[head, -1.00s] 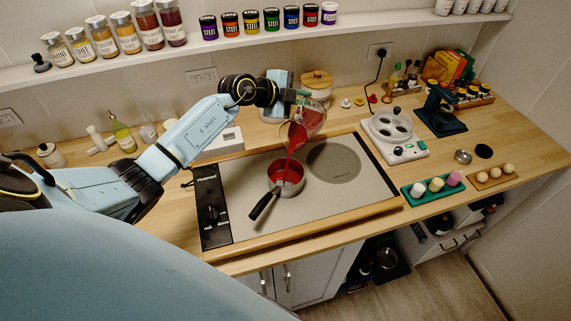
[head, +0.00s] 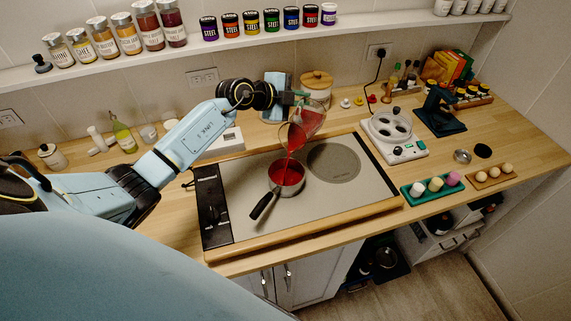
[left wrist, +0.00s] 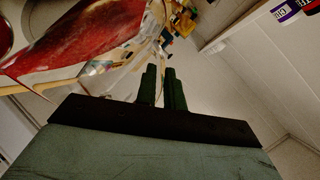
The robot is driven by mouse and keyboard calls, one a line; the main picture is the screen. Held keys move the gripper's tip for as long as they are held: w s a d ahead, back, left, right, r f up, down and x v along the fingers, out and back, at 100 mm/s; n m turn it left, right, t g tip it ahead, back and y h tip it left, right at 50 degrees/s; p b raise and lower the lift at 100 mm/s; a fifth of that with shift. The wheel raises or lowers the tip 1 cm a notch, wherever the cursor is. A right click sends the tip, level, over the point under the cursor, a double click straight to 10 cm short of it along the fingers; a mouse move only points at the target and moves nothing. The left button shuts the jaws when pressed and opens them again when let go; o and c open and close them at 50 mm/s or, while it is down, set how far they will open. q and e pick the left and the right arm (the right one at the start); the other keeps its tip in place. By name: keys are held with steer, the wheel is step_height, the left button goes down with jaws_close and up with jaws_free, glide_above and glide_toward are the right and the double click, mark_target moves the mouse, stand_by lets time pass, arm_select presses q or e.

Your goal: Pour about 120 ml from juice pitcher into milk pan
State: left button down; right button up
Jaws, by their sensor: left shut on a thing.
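The juice pitcher (head: 306,124) is clear and holds red juice. It is tilted above the stove, and a thin red stream runs from its lip into the milk pan (head: 286,177). The pan sits on the hob with its black handle toward the lower left, and red liquid shows inside it. My left gripper (head: 297,98) is shut on the pitcher at its upper side. In the left wrist view the gripper's dark fingers (left wrist: 162,88) are close together beside the pitcher (left wrist: 75,35), with red juice along its glass. My right gripper is not in view.
The pan stands on a two-zone hob (head: 235,215); the right zone (head: 333,162) is empty. A white egg cooker (head: 395,140) is right of the hob. A lidded canister (head: 317,84) stands behind the pitcher. An egg tray (head: 432,187) lies at the right front.

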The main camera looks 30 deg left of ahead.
arm_select(q)
steer(key=shift+s+d+r+t, duration=0.1)
steer(key=shift+s+r+t, duration=0.25)
steer(key=shift+r+t, duration=0.15)
stand_by(0.9)
